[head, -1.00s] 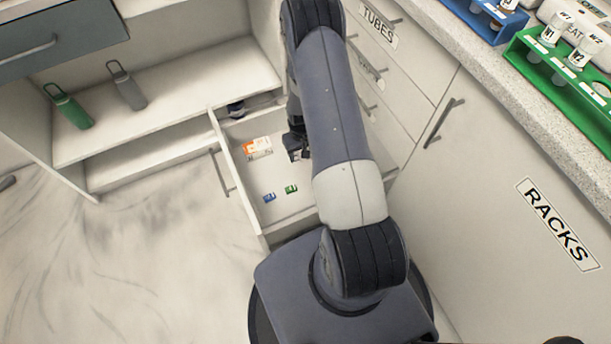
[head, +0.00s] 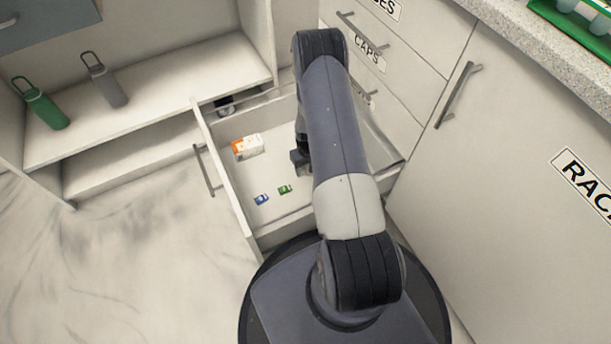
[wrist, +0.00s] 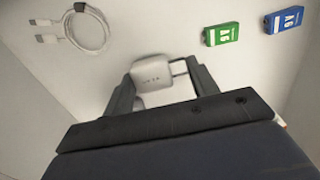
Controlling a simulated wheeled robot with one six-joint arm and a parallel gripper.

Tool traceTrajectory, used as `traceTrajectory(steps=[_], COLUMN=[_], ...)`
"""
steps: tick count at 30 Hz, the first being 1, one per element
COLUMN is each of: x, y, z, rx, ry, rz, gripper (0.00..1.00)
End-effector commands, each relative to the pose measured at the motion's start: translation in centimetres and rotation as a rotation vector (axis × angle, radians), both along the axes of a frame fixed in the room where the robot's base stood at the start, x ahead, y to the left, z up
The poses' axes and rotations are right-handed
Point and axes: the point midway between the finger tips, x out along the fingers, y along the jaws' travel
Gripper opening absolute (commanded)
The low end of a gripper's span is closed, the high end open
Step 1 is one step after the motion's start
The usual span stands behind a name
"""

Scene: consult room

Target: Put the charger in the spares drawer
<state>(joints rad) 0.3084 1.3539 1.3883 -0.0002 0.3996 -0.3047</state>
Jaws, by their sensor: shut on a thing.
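The white charger (wrist: 152,78) is between the two dark fingers of my gripper (wrist: 160,88) in the wrist view. My gripper is shut on it. In the head view my gripper (head: 301,160) is inside the outline of the open drawer (head: 228,180), beyond the blue and green items. My arm hides part of the drawer there, and the charger cannot be made out. The wrist view shows the pale drawer floor (wrist: 150,30) behind the charger. I cannot tell whether the charger touches it. No label shows on this drawer's front.
The drawer holds a coiled white cable (wrist: 88,28), a green pack (wrist: 222,34), a blue pack (wrist: 285,19) and an orange-and-white box (head: 247,147). Drawer floor near the charger is bare. Bottles (head: 45,108) stand on a shelf at left. A worktop (head: 520,30) runs along the right.

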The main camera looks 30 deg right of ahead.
Motion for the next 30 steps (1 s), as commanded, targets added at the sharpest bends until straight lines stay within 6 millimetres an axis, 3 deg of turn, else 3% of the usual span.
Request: traceTrajectory(steps=[1,8,14,26,27,30], x=[0.0,0.0,0.0,0.0,0.0,0.0], y=[0.0,0.0,0.0,0.0,0.0,0.0], z=[-1.1,-2.8,-5.7,-6.1,-6.0,-6.0], rx=[0.0,0.0,0.0,0.0,0.0,0.0], ry=[0.001,0.0,0.0,-0.001,-0.001,0.0], rz=[0.0,0.0,0.0,0.0,0.0,0.0], gripper=[0.33,0.33,0.33,0.33,0.58,0.66])
